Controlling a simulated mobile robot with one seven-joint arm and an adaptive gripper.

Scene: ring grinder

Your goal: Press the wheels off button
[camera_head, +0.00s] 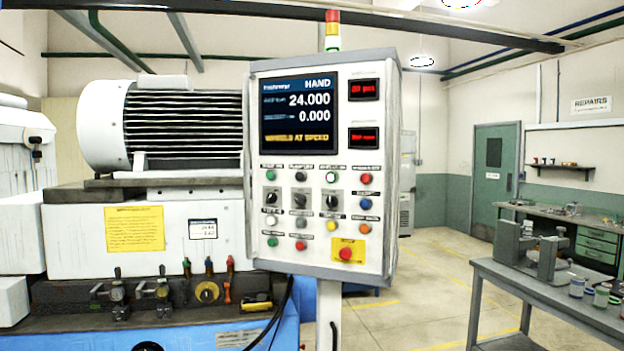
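The control panel (392,240) faces me near the middle of the head view. Its screen (299,114) reads HAND, 24.000, 0.000 and WHEELS AT SPEED. The top button row has a green button (271,177), a black one (300,177), a lit white-green one (331,177) and a red one (367,179). At the bottom are a green button (272,241), a red button (300,245) and a large red mushroom button (346,254) on a yellow plate. The button labels are too small to read surely, so I cannot tell which is wheels off. My gripper is not in view.
The panel also carries rotary switches (300,201), a blue button (365,202) and red digital displays (364,90). The grinder with its motor housing (105,125) stands at left. A grey workbench (560,300) stands at right. Open floor (435,280) lies between.

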